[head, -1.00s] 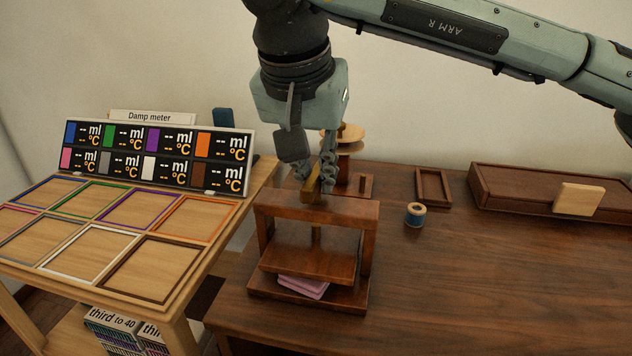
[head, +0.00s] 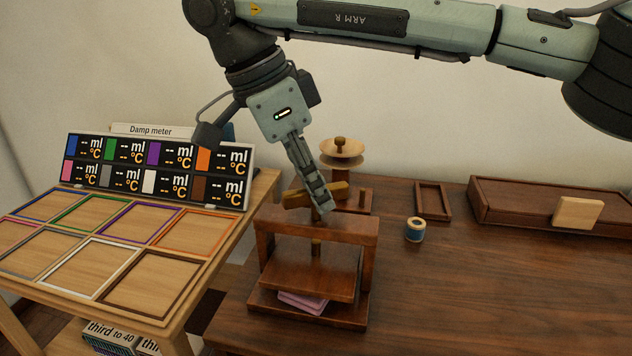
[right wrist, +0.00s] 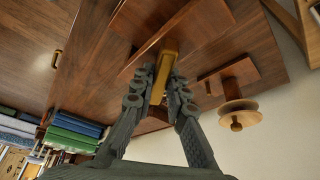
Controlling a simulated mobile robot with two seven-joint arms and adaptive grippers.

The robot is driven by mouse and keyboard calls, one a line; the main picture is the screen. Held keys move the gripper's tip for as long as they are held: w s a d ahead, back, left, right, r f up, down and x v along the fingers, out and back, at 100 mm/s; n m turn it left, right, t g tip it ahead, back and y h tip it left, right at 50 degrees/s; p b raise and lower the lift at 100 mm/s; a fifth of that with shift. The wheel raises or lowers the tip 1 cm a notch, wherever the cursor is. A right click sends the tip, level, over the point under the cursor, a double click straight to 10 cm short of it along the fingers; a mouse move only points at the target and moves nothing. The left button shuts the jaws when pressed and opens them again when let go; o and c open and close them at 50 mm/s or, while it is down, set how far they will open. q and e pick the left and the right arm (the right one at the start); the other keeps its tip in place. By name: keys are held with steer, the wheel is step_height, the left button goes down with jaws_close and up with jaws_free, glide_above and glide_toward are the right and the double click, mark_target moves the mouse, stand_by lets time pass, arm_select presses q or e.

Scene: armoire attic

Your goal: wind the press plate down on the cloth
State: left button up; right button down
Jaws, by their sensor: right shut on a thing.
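A wooden screw press stands at the table's front left, with a top beam (head: 340,229), a flat press plate (head: 310,275) and a base (head: 345,315). A folded pink cloth (head: 303,301) lies on the base, mostly hidden under the plate; I cannot tell whether the plate touches it. A lighter wooden handle bar (head: 297,198) sits above the beam, lying roughly left to right. My right gripper (head: 322,204) is shut on the handle bar, reaching down from above. In the right wrist view the handle bar (right wrist: 168,66) runs between the fingertips (right wrist: 160,90). My left gripper is not in view.
Behind the press stands a round-topped wooden stand (head: 342,158). A blue spool (head: 415,230), a small open tray (head: 433,201) and a long dark box (head: 520,203) sit to the right. The Damp meter board (head: 158,165) and framed rack are left. The table's right front is clear.

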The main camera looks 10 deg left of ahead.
steer(key=shift+r+m+g+p, duration=0.1)
steer(key=shift+m+g+p, duration=0.25)
steer(key=shift+m, duration=0.65)
steer(key=m+g+p, duration=0.1)
steer(key=m, duration=0.2)
steer(key=m+g+p, duration=0.1)
steer(key=m, duration=0.2)
steer(key=shift+g+h+p, duration=0.25)
steer(key=shift+h+p, duration=0.05)
steer(key=shift+p, duration=0.1)
steer(key=m+g, duration=0.1)
steer(key=m, duration=0.2)
steer(key=shift+p, duration=0.4)
steer(key=m+g+y, duration=0.1)
steer(key=m, duration=0.2)
steer(key=shift+m+p, duration=0.3)
steer(key=shift+p, duration=0.05)
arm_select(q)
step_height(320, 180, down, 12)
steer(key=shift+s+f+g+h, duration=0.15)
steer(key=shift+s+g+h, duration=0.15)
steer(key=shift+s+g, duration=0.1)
arm_select(e)
steer(key=shift+m+g+y, duration=0.3)
steer(key=shift+m+y, duration=0.1)
steer(key=shift+m, duration=0.3)
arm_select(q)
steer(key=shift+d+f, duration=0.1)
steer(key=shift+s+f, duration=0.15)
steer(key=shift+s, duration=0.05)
